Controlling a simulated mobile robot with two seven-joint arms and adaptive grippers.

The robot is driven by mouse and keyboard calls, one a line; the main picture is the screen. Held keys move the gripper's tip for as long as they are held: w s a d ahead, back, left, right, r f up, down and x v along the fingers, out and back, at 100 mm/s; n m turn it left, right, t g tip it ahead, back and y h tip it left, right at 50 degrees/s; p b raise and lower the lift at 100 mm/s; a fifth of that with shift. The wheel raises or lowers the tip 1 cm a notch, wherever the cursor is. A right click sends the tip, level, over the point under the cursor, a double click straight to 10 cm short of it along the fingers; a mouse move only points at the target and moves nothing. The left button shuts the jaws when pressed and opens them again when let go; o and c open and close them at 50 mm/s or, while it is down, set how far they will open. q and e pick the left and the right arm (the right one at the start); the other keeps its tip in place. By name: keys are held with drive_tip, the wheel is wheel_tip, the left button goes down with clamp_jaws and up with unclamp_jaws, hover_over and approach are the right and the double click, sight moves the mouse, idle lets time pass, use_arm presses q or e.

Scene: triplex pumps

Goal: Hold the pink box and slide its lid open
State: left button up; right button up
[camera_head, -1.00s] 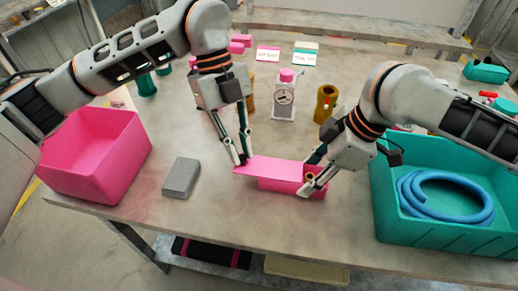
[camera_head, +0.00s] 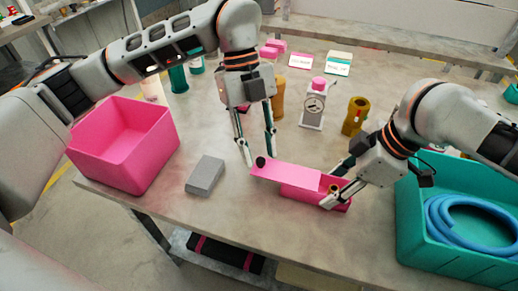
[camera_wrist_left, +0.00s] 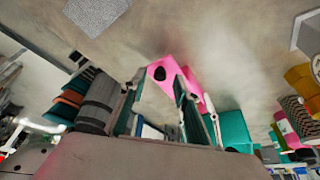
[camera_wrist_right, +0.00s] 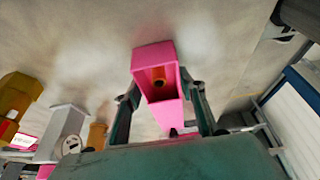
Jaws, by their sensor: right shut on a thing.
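The pink box (camera_head: 308,192) sits near the table's front edge. Its pink lid (camera_head: 285,174) is slid leftward and overhangs the box's left end. A black knob (camera_head: 260,161) stands at the lid's left end; it also shows in the left wrist view (camera_wrist_left: 159,73). My left gripper (camera_head: 259,158) is open, its fingertips spread around or just above the knob, apparently not gripping. My right gripper (camera_head: 336,183) is shut on the box's right end. The right fingers partly hide the box in the head view.
A grey block (camera_head: 205,175) lies left of the box. A pink bin (camera_head: 125,150) stands at the left, and a teal bin (camera_head: 430,250) with a blue hose (camera_head: 465,222) at the right. A gauge unit (camera_head: 313,106) and brass part (camera_head: 355,116) stand behind.

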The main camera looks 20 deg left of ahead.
use_arm(q)
drive_tip(key=v, duration=1.1)
drive_tip(key=shift+r, duration=0.1)
use_arm(e)
drive_tip(key=o, duration=1.3)
drive_tip(key=shift+c, duration=0.2)
